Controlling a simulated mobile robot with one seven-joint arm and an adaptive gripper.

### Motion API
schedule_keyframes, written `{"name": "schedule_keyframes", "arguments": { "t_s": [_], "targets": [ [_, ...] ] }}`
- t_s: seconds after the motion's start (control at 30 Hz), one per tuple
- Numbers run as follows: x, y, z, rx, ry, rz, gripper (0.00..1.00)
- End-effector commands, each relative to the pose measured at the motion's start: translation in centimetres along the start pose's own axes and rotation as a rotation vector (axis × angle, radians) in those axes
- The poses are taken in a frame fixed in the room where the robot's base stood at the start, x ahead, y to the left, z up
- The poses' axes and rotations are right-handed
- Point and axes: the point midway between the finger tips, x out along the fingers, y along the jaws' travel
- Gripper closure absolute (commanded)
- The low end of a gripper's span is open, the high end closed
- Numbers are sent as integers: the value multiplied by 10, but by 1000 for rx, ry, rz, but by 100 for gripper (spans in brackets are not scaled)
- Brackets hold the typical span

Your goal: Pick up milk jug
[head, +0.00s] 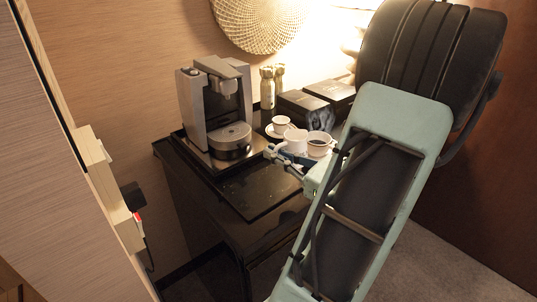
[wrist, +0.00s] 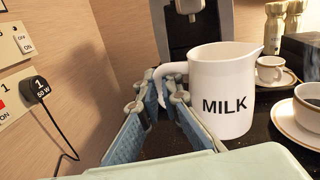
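The white milk jug (wrist: 226,98) with black "MILK" lettering stands upright on the dark tray, with its spout to the right and its handle to the left in the wrist view. In the head view the jug (head: 296,139) is partly hidden by my arm. My gripper (wrist: 161,84) is at the jug's handle side. Its two blue-padded fingers are apart, with a dark gap between them, and the tips are close to the handle. I cannot tell whether they touch it. The handle is partly hidden by the fingers.
A coffee machine (head: 214,106) stands behind left of the jug. A filled coffee cup (head: 319,145) is close on the jug's right, and a small cup (head: 280,125) on a saucer is behind. Black boxes (head: 303,105) and bottles (head: 267,88) stand farther back. The tray's front (head: 250,200) is clear.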

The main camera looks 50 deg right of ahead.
Motion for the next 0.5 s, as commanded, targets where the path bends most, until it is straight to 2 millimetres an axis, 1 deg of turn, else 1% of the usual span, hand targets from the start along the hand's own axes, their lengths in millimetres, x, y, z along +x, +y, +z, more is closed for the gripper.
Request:
{"name": "schedule_keyframes", "arguments": {
  "t_s": [0.03, 0.2, 0.5],
  "targets": [
    [-6, 0, 4, -3, 0, -2, 100],
    [-24, 4, 12, -4, 0, -2, 100],
    [-49, 9, 24, -3, -1, -2, 100]
  ]
}}
